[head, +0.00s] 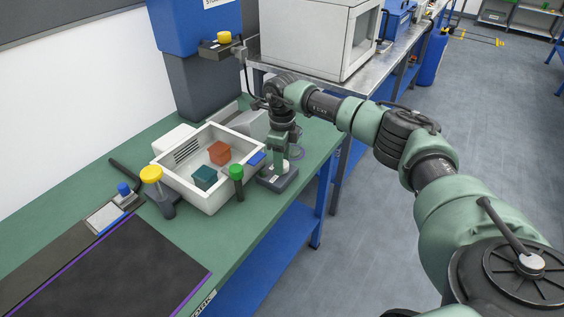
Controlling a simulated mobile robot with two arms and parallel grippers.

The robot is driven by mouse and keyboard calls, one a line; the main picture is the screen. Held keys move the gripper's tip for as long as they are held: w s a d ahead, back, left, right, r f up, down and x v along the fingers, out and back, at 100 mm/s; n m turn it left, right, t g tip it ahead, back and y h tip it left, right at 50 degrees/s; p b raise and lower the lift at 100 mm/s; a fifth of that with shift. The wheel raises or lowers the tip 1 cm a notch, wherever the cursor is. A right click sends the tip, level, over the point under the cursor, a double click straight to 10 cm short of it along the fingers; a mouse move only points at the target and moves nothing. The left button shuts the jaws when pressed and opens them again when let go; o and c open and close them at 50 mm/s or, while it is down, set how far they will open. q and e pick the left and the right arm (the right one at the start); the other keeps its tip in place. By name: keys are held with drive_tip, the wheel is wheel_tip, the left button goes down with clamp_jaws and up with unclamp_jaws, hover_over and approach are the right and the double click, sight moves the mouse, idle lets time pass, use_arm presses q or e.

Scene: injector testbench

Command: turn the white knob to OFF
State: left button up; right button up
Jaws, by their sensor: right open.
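I cannot make out a white knob in this view. My right arm reaches in from the right and bends down at the wrist over the bench. My right gripper (281,158) points down at a small dark grey box (279,182) with a pale label, near the bench's right edge. The gripper is open. It covers much of the top of the box, so a knob there would be hidden, and I cannot tell whether the fingers touch anything. My left gripper is out of view.
A white tray (208,205) with a red block (219,153) and a teal block (204,177) stands left of my gripper. A dark mat (115,270) lies front left.

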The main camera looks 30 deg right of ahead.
wheel_tip(320, 180, up, 7)
drive_tip(key=shift+r+b, duration=0.1)
drive_tip(key=shift+b, duration=0.45)
